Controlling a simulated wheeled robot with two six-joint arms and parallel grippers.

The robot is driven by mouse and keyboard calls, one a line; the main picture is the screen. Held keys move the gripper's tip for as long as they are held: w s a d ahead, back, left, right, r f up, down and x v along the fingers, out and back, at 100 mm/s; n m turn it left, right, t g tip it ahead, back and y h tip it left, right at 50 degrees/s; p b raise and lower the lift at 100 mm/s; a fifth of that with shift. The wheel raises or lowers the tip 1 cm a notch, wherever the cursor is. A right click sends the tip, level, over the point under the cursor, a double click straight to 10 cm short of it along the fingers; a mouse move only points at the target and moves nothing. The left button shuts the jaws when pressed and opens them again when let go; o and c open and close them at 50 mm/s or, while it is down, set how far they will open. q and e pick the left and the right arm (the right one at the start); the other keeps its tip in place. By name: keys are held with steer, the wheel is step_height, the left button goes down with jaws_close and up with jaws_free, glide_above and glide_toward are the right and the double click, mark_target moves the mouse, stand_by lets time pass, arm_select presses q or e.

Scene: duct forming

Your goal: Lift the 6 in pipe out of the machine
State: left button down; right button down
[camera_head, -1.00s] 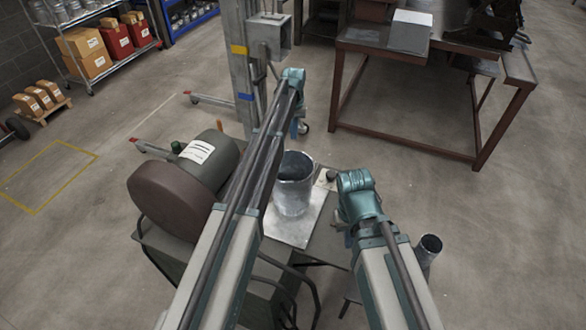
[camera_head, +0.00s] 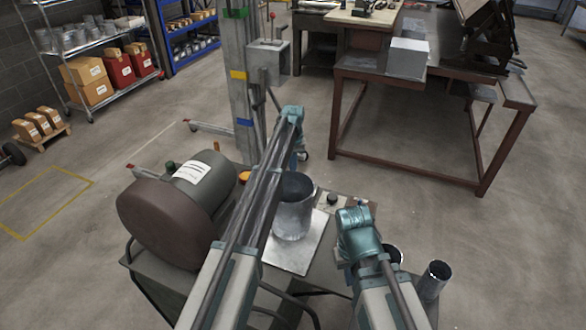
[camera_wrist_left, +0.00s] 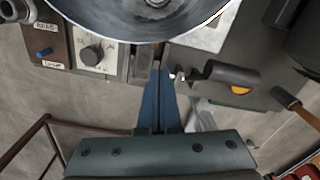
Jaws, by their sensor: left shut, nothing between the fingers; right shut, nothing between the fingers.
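The wide grey metal pipe (camera_head: 294,212), which I take for the 6 in pipe, stands upright on the machine's flat metal plate (camera_head: 290,256). My left arm crosses in front of its left side. In the left wrist view its open rim and inside (camera_wrist_left: 140,14) fill the top edge. My left gripper (camera_wrist_left: 160,75) is shut and empty, with its blue fingertips just below the rim in that picture; I cannot tell whether they touch it. My right gripper (camera_head: 345,250) is shut and empty, right of the pipe and apart from it; its fingers are mostly hidden.
A brown drum and green motor (camera_head: 203,185) stand left of the pipe. A control panel with a knob (camera_wrist_left: 91,54) lies beside it. Smaller pipes (camera_head: 434,280) stand at the right. A grey post (camera_head: 240,80) and a red-brown table (camera_head: 385,75) are behind.

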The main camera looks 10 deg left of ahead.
mark_target(292, 185)
arm_select(q)
steer(key=s+f+b, duration=0.1)
steer(key=s+f, duration=0.1)
steer(key=s+f+b, duration=0.1)
steer(key=s, duration=0.1)
steer(key=shift+s+d+f+b, duration=0.1)
steer(key=shift+d+f+b, duration=0.15)
steer(key=shift+f+b, duration=0.1)
steer(key=shift+s+d, duration=0.1)
steer(key=shift+s, duration=0.75)
steer(key=shift+w, duration=0.2)
